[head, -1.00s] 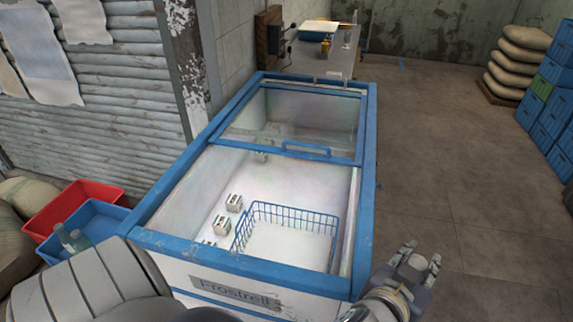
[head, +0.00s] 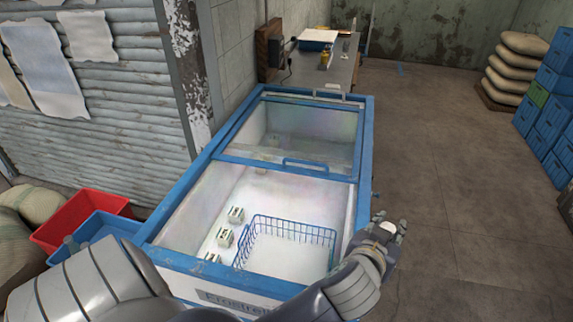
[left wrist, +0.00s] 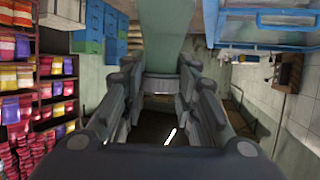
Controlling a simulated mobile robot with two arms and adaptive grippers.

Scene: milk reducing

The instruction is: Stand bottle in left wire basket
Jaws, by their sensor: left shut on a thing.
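My left gripper (head: 386,240) is to the right of the chest freezer's (head: 366,150) right rim in the head view. It is shut on a pale bottle (head: 388,227), of which only a small whitish part shows there. In the left wrist view the bottle (left wrist: 166,35) is a pale green, translucent shape between the fingers (left wrist: 160,95), running off the top edge. The blue wire basket (head: 290,222) stands inside the open near half of the freezer, left of the gripper, and its white floor looks empty. My right gripper is not in view.
Several small white cartons (head: 222,237) stand left of the basket. The far half of the freezer is under a glass lid (head: 300,130). A blue crate (head: 100,222) and a red crate (head: 70,215) are at the left.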

